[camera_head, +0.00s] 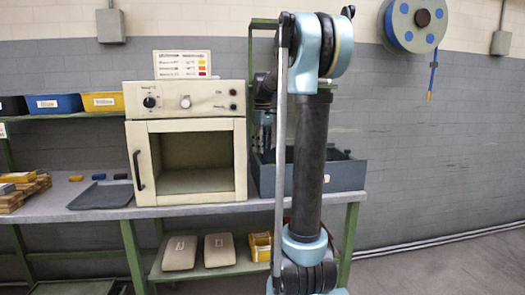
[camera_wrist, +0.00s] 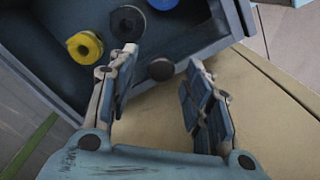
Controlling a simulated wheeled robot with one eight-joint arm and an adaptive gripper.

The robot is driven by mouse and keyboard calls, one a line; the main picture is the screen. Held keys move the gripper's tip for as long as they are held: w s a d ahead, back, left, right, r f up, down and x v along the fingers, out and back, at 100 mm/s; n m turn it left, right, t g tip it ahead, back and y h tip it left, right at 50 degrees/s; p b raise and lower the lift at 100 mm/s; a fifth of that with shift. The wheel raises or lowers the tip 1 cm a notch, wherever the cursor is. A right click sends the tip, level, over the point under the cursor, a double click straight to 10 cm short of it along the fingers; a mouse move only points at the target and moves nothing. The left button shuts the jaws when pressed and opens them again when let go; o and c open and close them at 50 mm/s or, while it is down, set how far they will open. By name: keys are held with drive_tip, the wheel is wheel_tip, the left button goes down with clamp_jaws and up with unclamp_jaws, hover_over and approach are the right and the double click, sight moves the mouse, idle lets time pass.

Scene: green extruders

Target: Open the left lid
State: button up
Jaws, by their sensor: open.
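I cannot make out a separate left lid in either view. A cream oven-like box (camera_head: 190,150) stands on the bench, its front showing an open-looking cavity and a dark handle (camera_head: 138,170) at its left. In the wrist view my gripper (camera_wrist: 159,58) is open and empty, its two fingers apart. A dark round piece (camera_wrist: 161,70) shows between the fingertips, beside a beige surface (camera_wrist: 160,115); I cannot tell whether it is fixed to it. In the head view my arm hides part of the gripper, just right of the box.
A blue-grey bin (camera_head: 345,177) stands right of the box. In the wrist view it holds a yellow spool (camera_wrist: 84,46) and a black spool (camera_wrist: 128,22). A dark tray (camera_head: 102,195) lies at left on the bench. Blue (camera_head: 54,103) and yellow (camera_head: 103,101) bins stand on the shelf.

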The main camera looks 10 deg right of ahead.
drive_tip(key=shift+f, duration=0.65)
clamp_jaws()
